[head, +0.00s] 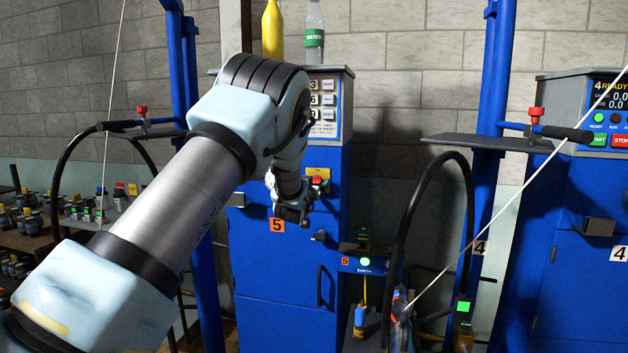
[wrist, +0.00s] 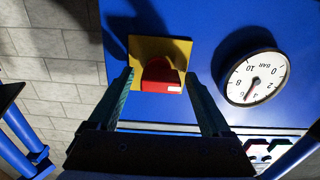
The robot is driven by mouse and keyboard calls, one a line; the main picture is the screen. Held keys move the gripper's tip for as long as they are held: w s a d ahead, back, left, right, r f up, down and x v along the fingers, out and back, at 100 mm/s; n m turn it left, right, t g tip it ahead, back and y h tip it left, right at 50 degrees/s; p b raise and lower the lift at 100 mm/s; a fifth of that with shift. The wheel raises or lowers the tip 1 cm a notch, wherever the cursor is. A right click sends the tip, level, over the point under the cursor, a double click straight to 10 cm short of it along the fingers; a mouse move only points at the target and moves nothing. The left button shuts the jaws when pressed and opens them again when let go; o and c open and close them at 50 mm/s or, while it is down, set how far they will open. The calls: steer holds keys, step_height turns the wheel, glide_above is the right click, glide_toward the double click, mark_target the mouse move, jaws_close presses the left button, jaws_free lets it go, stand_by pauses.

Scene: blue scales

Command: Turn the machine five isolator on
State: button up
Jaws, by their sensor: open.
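The machine five isolator is a red knob on a yellow plate (head: 319,173), on the front of the blue cabinet (head: 275,275) with an orange "5" label (head: 277,226). In the wrist view the red knob (wrist: 161,76) lies between the two fingers of my gripper (wrist: 160,79), one on each side with a visible gap. My gripper is open and holds nothing. In the head view my gripper (head: 294,211) is just below the isolator, and my arm covers part of the cabinet. I cannot tell whether a finger touches the plate.
A pressure gauge (wrist: 254,78) is right of the isolator in the wrist view. A yellow bottle (head: 272,32) and a water bottle (head: 314,32) stand on the cabinet. An earth box (head: 365,263) with a green light is lower right. Machine four's cabinet (head: 580,250) is at far right.

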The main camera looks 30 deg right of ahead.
jaws_close()
stand_by(0.8)
